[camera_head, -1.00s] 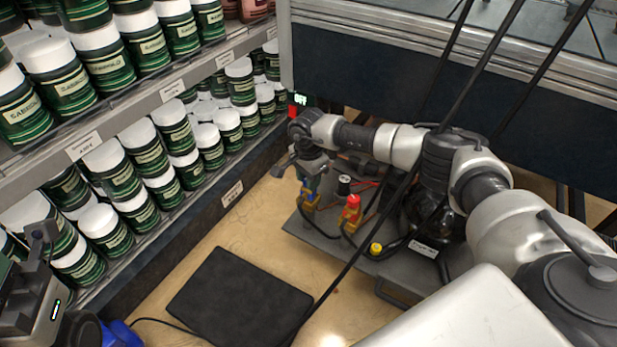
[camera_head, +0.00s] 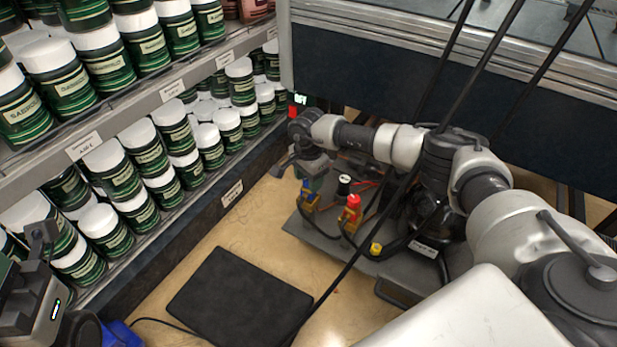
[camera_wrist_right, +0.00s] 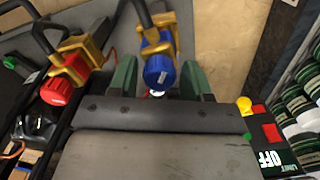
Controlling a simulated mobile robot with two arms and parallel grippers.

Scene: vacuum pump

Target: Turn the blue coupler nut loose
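The blue coupler nut (camera_wrist_right: 158,72) is a ribbed knob on a yellow fitting (camera_wrist_right: 157,42) with a black hose, in the right wrist view. My right gripper (camera_wrist_right: 158,85) is open, with one green finger on each side of the nut and a visible gap beside it. In the head view my right gripper (camera_head: 308,186) is over the left end of the pump base, where the nut is mostly hidden. A red coupler nut (camera_wrist_right: 55,91) on its own yellow fitting is left of the blue one. My left gripper (camera_head: 40,245) is partly visible at the left edge; its fingertips are unclear.
The pump base (camera_head: 325,243) stands on the floor with hoses and a yellow cap (camera_head: 375,248). A dark mat (camera_head: 240,300) lies in front. Shelves of green jars (camera_head: 145,150) stand left. A box marked OFF (camera_wrist_right: 275,158) is right of my right gripper.

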